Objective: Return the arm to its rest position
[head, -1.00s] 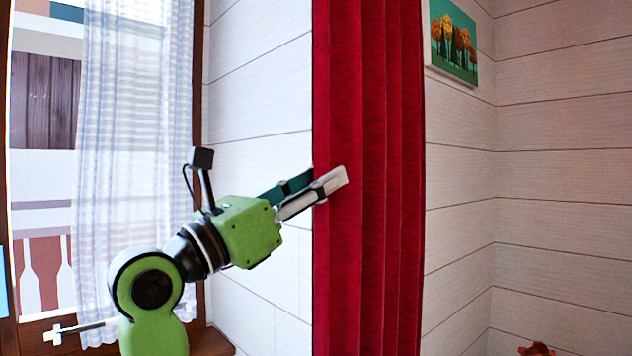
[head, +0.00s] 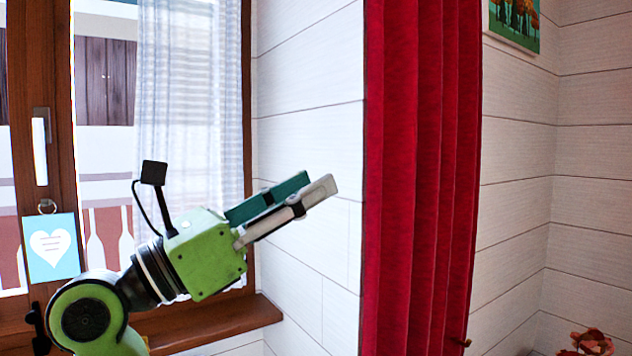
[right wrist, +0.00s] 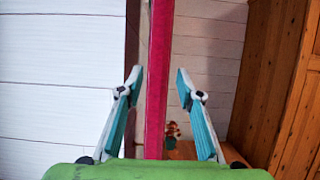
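My right gripper (head: 318,182) is raised on its green arm, in front of the white plank wall and left of the red curtain (head: 422,180). In the head view its fingertips stand apart from the curtain. In the right wrist view the gripper (right wrist: 158,76) has its two teal and white fingers spread, with nothing held. The red curtain (right wrist: 157,115) shows as a narrow strip beyond the gap between them. My left gripper is in neither view.
A wood-framed window with a sheer curtain (head: 190,90) and a heart sign (head: 52,248) is at left. A wooden sill (head: 215,325) runs below it. A picture (head: 515,22) hangs at upper right. The right wrist view shows a wooden cabinet (right wrist: 283,85) and flowers (right wrist: 171,133).

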